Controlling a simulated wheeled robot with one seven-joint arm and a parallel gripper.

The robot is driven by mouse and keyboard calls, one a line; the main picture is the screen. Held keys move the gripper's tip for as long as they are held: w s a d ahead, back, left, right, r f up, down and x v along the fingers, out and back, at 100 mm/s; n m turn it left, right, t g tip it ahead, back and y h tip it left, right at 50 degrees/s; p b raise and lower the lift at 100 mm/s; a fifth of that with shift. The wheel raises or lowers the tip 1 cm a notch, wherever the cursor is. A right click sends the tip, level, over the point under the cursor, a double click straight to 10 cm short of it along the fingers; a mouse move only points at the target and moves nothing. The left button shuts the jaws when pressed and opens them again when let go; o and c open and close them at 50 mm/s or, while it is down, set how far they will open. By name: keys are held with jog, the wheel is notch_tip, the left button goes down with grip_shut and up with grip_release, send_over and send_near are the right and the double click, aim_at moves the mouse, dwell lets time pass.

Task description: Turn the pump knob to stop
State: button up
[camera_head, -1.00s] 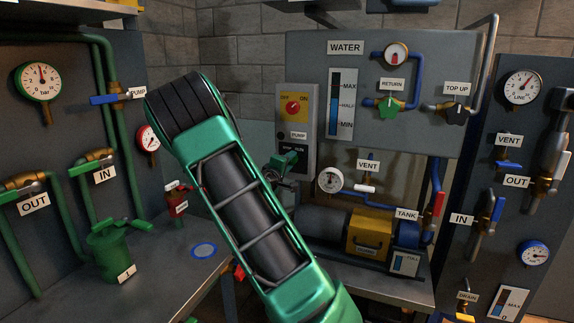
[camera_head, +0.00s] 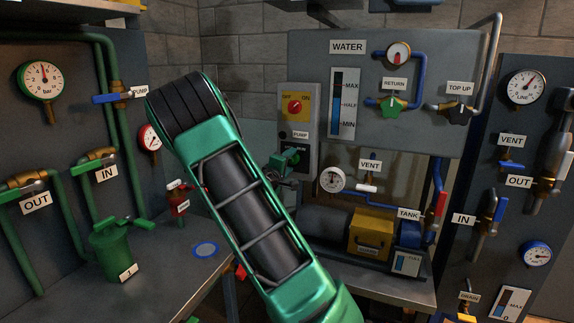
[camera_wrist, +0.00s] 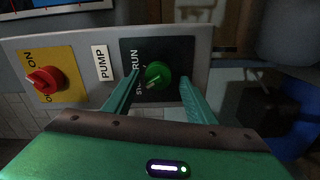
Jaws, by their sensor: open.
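The pump knob (camera_wrist: 157,74) is a round green knob on a dark plate marked RUN and, partly hidden, STOP. In the wrist view it shows between the tips of my gripper (camera_wrist: 161,80). The fingers are open, one on each side of the knob; whether they touch it I cannot tell. A pale mark on the knob faces lower left, toward the STOP lettering. In the head view my gripper (camera_head: 284,161) is in front of the grey pump box's (camera_head: 312,94) lower part and hides the knob.
A red switch (camera_head: 295,106) on a yellow OFF/ON plate sits above the knob on the same box; it also shows in the wrist view (camera_wrist: 44,80). The WATER panel (camera_head: 430,55) stands to the right.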

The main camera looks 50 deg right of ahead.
jog(key=shift+s, duration=0.1)
jog(key=v, duration=1)
jog(key=shift+a, duration=0.4)
